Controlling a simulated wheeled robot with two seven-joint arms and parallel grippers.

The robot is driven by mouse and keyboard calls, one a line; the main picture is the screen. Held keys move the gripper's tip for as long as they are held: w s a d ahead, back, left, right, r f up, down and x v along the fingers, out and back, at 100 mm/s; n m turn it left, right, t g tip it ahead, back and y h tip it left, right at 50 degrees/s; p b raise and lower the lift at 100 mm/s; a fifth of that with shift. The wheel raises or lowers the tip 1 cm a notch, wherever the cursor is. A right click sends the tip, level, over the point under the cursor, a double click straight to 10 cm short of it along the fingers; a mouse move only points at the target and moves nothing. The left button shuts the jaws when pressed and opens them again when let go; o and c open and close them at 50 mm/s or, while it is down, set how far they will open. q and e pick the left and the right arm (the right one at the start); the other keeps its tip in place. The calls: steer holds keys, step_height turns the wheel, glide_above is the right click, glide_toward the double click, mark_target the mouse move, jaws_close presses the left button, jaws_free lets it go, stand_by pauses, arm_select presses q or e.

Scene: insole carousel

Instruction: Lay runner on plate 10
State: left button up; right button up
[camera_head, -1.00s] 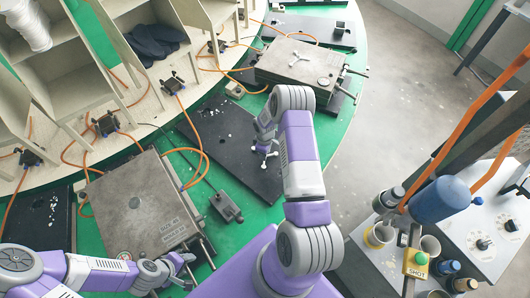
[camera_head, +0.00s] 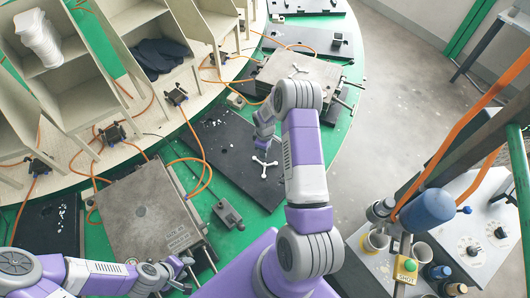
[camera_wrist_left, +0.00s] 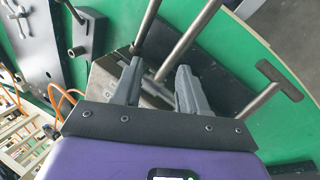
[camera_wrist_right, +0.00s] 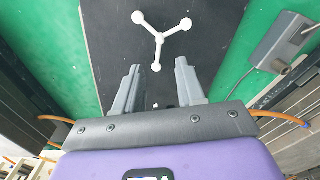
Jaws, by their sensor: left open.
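A white three-armed runner (camera_head: 264,168) with round ends lies on a dark flat plate (camera_head: 216,128) on the green turntable. In the right wrist view the runner (camera_wrist_right: 158,38) lies just beyond my right gripper's fingertips, apart from them. My right gripper (camera_head: 262,150) is open and empty above the plate; its fingers (camera_wrist_right: 158,75) stand apart. No number is readable on the plate. My left gripper (camera_head: 184,272) is open beside the front-left metal mould (camera_head: 143,208); in the left wrist view its fingers (camera_wrist_left: 158,78) stand near the mould's rods, and nothing is gripped.
Another metal mould (camera_head: 275,70) with a white three-armed piece on top stands behind the plate. A grey box (camera_head: 228,213) sits between plate and front mould. Orange hoses (camera_head: 190,165) loop over the turntable. Shelves with dark insoles (camera_head: 163,55) stand behind. A console (camera_head: 480,230) stands at right.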

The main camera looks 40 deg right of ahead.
steer(key=s+a+f+m+y, duration=0.1)
steer(key=s+a+m+y, duration=0.15)
steer(key=a, duration=0.85)
steer(key=s+a+f+m+y, duration=0.15)
steer(key=s+a, duration=0.25)
steer(key=a, duration=0.6)
steer(key=s+a+r+m, duration=0.2)
steer(key=s+a+m, duration=0.2)
steer(key=s+a, duration=0.5)
steer(key=shift+s+a+r+t, duration=0.3)
steer(key=shift+s+a+r, duration=0.1)
steer(key=shift+s, duration=0.2)
